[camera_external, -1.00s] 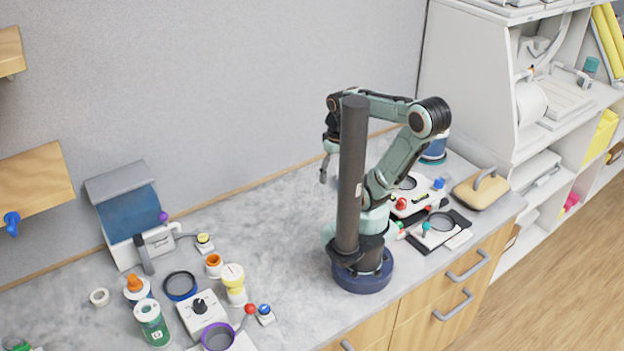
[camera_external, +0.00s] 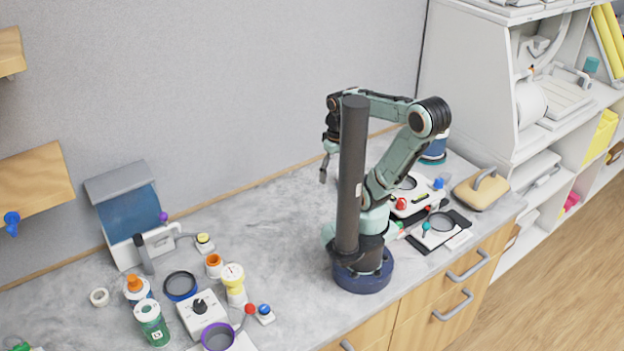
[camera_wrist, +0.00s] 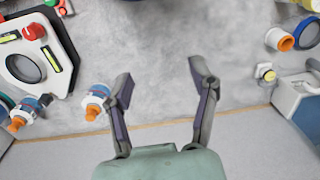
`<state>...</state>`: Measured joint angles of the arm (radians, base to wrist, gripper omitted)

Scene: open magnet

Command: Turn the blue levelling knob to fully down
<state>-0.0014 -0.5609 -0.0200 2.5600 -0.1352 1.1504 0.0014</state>
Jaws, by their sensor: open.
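Blue knobs show in several places, and I cannot tell for sure which is the levelling knob. Another blue knob (camera_external: 264,309) tops a small white base at the front left. My gripper (camera_wrist: 160,74) is open and empty, pointing down above the bare worktop. In the outside view my gripper (camera_external: 323,176) is partly hidden by the dark column and is apart from both knobs.
A beige block with a grey handle (camera_external: 482,188) stands at the right. Bottles, dials and rings crowd the front left, near a blue-fronted device (camera_external: 132,213). The worktop (camera_external: 285,215) between them is clear. The wall closes off the back.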

